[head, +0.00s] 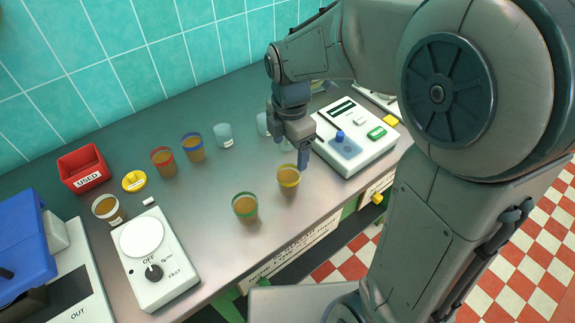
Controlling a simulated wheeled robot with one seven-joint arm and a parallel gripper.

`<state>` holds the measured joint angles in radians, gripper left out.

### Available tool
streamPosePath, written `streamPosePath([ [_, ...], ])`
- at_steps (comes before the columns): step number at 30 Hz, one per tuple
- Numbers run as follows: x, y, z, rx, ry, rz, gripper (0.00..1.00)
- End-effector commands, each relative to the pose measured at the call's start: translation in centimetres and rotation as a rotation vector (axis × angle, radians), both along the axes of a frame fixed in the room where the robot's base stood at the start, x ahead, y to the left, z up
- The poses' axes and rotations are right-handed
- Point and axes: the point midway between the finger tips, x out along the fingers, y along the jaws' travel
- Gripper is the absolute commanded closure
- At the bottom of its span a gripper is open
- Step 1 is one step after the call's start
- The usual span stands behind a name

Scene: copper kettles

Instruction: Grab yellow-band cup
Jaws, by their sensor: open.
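The yellow-band cup (288,181) stands upright near the front edge of the counter, with brown liquid inside. My gripper (294,160) is open and points down just behind and above this cup. One finger shows close to the cup's rim, and I cannot tell whether it touches. The rest of the jaws are partly hidden by the gripper body.
A green-band cup (245,207) stands to the left. Red-band (163,161), blue-band (193,147) and white-band (108,209) cups stand farther left. An empty clear cup (223,134) is behind. A white meter (354,137) is on the right, a stirrer (155,262) at front left.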

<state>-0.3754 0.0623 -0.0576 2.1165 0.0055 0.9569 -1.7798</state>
Motion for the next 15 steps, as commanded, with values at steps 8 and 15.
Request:
streamPosePath([
  [8,0.1,0.5,-3.0,-0.005,0.011,0.067,0.23],
  [15,0.2,0.4,-7.5,-0.004,0.009,0.065,0.23],
])
